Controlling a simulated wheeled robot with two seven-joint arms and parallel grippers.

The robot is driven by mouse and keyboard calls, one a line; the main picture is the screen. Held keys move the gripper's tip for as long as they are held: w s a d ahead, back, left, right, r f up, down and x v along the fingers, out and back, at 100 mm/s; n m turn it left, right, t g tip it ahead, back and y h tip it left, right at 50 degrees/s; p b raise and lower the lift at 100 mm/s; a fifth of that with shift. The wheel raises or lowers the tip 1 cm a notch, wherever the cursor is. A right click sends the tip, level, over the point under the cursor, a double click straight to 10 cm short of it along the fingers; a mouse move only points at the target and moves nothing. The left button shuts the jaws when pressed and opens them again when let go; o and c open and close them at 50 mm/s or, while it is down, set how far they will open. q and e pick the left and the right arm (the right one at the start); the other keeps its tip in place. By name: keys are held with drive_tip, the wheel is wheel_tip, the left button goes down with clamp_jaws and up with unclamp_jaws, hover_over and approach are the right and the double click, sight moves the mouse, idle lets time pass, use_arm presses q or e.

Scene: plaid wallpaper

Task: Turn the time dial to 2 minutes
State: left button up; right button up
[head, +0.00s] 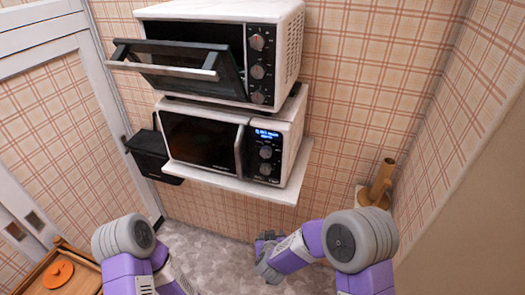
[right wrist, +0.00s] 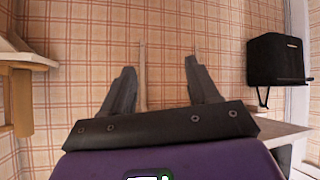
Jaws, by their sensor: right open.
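A white toaster oven (head: 280,45) sits on top, its glass door (head: 180,65) tilted partly open. Its front panel has a top dial (head: 257,42), a middle dial (head: 257,72) and a bottom dial (head: 258,97). Below it is a microwave (head: 205,142) with a lit blue display and two dials (head: 265,153). I cannot read the dial markings. My right gripper (head: 268,258) is low in front of and below the microwave, apart from every dial. In the right wrist view its fingers (right wrist: 158,68) are open and empty. My left arm shows at lower left, but its fingers are out of frame.
A white shelf (head: 235,185) carries the microwave. A black box (head: 150,155) hangs beside it at left. A brown cylindrical holder (head: 382,182) is at the right wall. A wooden tray with an orange disc (head: 58,273) is at lower left. The floor between my arms is clear.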

drive_tip(key=w+a+r+t+h+p, duration=0.1)
drive_tip(key=a+r+p, duration=0.1)
drive_tip(key=r, duration=0.6)
drive_tip(key=w+a+r+t+h+p, duration=0.1)
drive_tip(key=a+r+p, duration=0.15)
drive_tip(key=r, duration=0.65)
drive_tip(key=m+h+p, duration=0.2)
drive_tip(key=m+h, duration=0.1)
approach(265, 171)
drive_tip(key=shift+m, duration=0.3)
drive_tip(key=x, duration=0.8)
drive_tip(key=shift+w+d+f+b, duration=0.1)
drive_tip(key=shift+w+f+b, duration=0.1)
drive_tip(key=shift+b, duration=0.2)
use_arm(q)
wheel_tip(265, 171, up, 8)
drive_tip(key=shift+a, duration=0.15)
use_arm(e)
drive_tip(key=c, duration=1)
use_arm(q)
drive_tip(key=shift+f, duration=0.1)
use_arm(e)
drive_tip(key=shift+c, duration=0.2)
use_arm(q)
drive_tip(key=shift+f, duration=0.1)
use_arm(e)
drive_tip(key=shift+y, duration=0.3)
